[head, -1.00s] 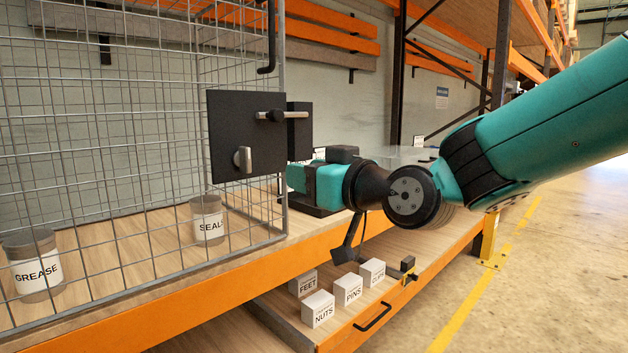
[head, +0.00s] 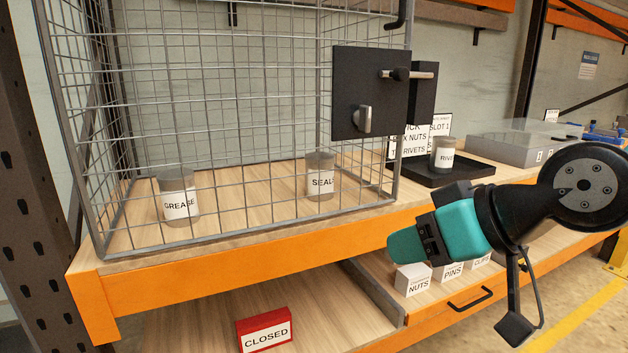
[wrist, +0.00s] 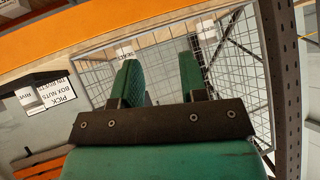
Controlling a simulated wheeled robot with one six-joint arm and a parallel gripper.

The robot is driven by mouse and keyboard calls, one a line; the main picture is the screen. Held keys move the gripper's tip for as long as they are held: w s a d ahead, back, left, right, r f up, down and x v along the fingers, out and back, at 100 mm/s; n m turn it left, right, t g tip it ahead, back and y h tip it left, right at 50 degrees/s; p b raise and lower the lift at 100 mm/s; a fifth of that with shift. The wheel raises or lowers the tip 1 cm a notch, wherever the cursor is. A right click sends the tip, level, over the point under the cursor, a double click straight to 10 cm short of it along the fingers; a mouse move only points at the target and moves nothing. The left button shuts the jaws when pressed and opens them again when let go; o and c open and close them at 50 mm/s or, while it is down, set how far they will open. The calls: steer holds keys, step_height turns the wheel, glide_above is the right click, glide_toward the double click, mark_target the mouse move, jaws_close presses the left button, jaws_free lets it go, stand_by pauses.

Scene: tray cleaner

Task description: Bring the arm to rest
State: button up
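My gripper (head: 405,246) is in front of the shelf's orange edge in the head view, pointing left, right of the wire cage and in front of the drawer. In the wrist view my gripper (wrist: 159,75) shows two green fingers spread apart with nothing between them. The wire cage (wrist: 240,65) lies beyond the fingers there. My arm reaches in from the right of the head view and touches nothing that I can see.
The wire cage (head: 103,150) holds a GREASE can (head: 178,196) and a SEALS can (head: 320,175). A black tray (head: 465,176) bears a RIVETS can (head: 445,153). An open drawer (head: 430,318) holds labelled boxes, including NUTS (head: 413,280). A red CLOSED sign (head: 265,331) stands below.

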steer(key=s+d+f+g+h, duration=0.1)
steer(key=s+f+g+h, duration=0.1)
steer(key=s+f+g, duration=0.3)
steer(key=s+f+g+h, duration=0.1)
steer(key=s+g, duration=0.1)
steer(key=s, duration=0.6)
step_height(320, 180, up, 18)
steer(key=d+p, duration=0.1)
steer(key=p, duration=1.6)
steer(key=shift+s+n+g+p, duration=0.2)
steer(key=shift+n+g+p, duration=0.1)
steer(key=shift+n+p, duration=0.1)
